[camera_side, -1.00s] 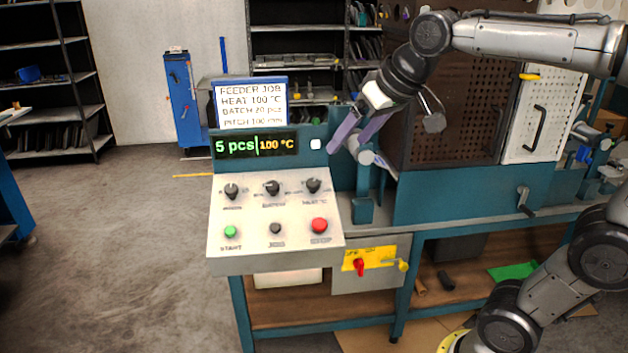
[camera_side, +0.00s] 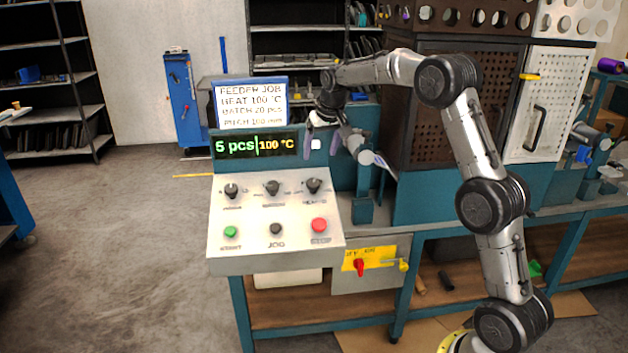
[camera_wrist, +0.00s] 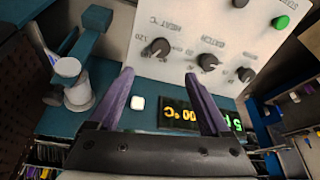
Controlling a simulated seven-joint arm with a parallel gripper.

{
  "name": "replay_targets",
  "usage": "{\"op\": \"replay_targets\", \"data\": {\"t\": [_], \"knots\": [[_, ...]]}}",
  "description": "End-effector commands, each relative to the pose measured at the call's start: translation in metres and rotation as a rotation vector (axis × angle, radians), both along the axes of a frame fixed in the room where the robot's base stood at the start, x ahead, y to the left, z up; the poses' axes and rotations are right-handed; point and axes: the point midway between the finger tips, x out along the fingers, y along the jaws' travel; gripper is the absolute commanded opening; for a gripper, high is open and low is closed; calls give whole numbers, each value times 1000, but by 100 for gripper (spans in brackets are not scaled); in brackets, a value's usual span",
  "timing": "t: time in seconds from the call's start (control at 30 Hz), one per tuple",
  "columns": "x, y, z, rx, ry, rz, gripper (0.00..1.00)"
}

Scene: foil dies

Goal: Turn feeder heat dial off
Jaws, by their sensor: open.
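The heat dial (camera_side: 314,186) is a small black knob at the upper right of the sloping control panel (camera_side: 258,211). In the wrist view the heat dial (camera_wrist: 158,47) lies just ahead of the fingertips, with "HEAT °C" printed by it. Its pointer setting is too small to read surely. My gripper (camera_side: 321,152) is above the dial, pointing down in front of the display. In the wrist view my gripper (camera_wrist: 159,75) is open, its purple fingers apart with nothing between them. The display (camera_side: 255,145) reads "5 pcs" and "100 °C".
Two more dials, batch (camera_side: 272,188) and another (camera_side: 232,191), are left of the heat dial. Green (camera_side: 230,232), black (camera_side: 276,229) and red (camera_side: 319,225) buttons sit below. A grey cylindrical fixture (camera_side: 357,145) stands right of my gripper. A job card (camera_side: 250,103) is above the display.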

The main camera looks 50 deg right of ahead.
Motion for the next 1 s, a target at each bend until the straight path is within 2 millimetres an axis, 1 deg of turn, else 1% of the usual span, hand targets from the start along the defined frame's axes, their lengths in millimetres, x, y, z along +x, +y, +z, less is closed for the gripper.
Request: {"op": "replay_targets", "data": {"t": [0.03, 0.4, 0.6, 0.8, 1.0], "knots": [[2, -1, -9, 1, 5, 1, 81], [25, -15, -75, 1, 4, 1, 81], [35, -21, -102, -1, 2, 1, 81], [40, -24, -114, -1, -2, 1, 81], [41, -24, -116, -1, -2, 1, 81]]}}
